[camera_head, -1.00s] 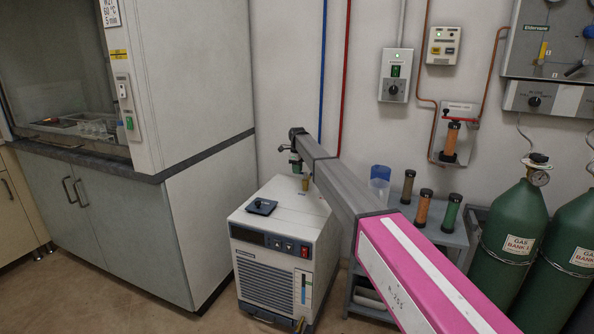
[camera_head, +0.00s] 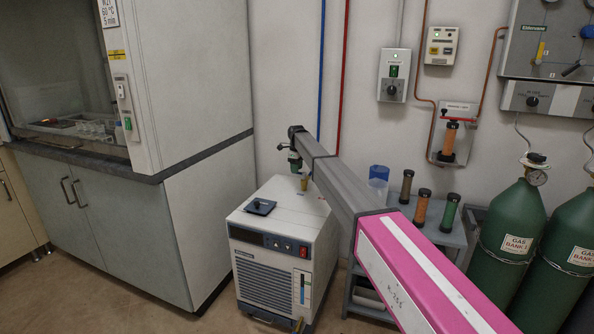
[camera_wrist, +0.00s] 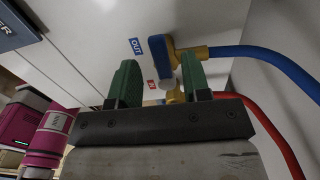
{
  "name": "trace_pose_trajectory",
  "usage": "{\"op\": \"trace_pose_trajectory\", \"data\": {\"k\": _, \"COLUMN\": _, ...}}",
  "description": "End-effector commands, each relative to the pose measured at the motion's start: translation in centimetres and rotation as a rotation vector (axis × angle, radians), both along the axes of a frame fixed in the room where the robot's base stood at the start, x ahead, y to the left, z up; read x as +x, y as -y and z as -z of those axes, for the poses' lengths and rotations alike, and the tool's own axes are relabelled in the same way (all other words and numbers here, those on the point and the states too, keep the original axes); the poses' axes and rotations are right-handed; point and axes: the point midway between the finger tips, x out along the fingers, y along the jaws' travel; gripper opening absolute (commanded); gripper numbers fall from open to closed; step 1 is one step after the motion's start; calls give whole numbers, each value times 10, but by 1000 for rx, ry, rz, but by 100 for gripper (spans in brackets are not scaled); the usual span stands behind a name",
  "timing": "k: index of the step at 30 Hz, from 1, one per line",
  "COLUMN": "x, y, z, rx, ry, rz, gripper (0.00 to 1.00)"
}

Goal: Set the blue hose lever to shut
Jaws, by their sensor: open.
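The blue hose lever (camera_wrist: 158,50) is a blue bar with rounded ends. In the wrist view it sits at a brass valve fitting with a blue hose (camera_wrist: 265,60) running off to the right. My gripper (camera_wrist: 160,75) has two green fingers spread apart with nothing held between them. The lever shows ahead of the gap, nearer the right finger, which overlaps part of the fitting. I cannot tell whether they touch. In the head view my gripper (camera_head: 294,160) is above the back of the white chiller (camera_head: 275,235), and the lever cannot be made out.
A red hose (camera_wrist: 265,130) and a second brass fitting lie below the blue one, partly behind the right finger. A blue OUT label (camera_wrist: 136,46) is left of the lever. A small side table (camera_head: 430,230) with several cylinders stands right of the chiller.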

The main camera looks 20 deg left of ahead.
Motion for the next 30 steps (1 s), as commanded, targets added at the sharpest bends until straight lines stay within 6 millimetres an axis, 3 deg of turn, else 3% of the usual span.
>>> {"op": "trace_pose_trajectory", "data": {"k": 16, "x": -1, "y": 4, "z": -91, "rx": 0, "ry": 1, "rz": 3, "gripper": 44}}
{"op": "trace_pose_trajectory", "data": {"k": 30, "x": -2, "y": 4, "z": -99, "rx": -1, "ry": 0, "rz": 3, "gripper": 44}}
